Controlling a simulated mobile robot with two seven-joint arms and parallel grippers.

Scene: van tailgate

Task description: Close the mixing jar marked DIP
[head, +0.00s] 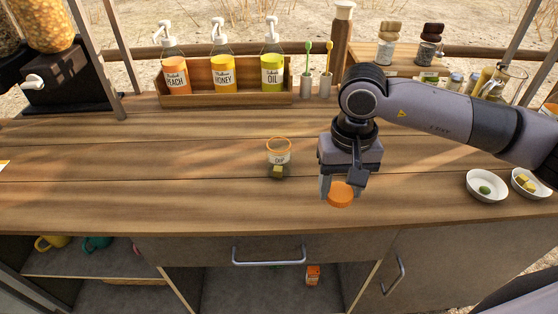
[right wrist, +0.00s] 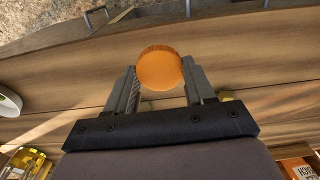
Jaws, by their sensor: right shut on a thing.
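The mixing jar marked DIP (head: 279,157) stands upright on the counter left of my right gripper. It is clear glass with an orange rim and a white label, and a yellow piece shows at its bottom. Its top has no lid on it. My right gripper (head: 341,190) is shut on an orange round lid (head: 340,195), held to the right of the jar and nearer the counter's front edge. In the right wrist view the lid (right wrist: 160,68) sits between the two fingertips. My left gripper is not in view.
A wooden rack (head: 224,93) with peach, honey and oil pump bottles stands at the back. Two white bowls (head: 487,186) (head: 530,182) with small pieces are at the right. A drawer handle (head: 269,256) is below the front edge. The counter's left half is mostly clear.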

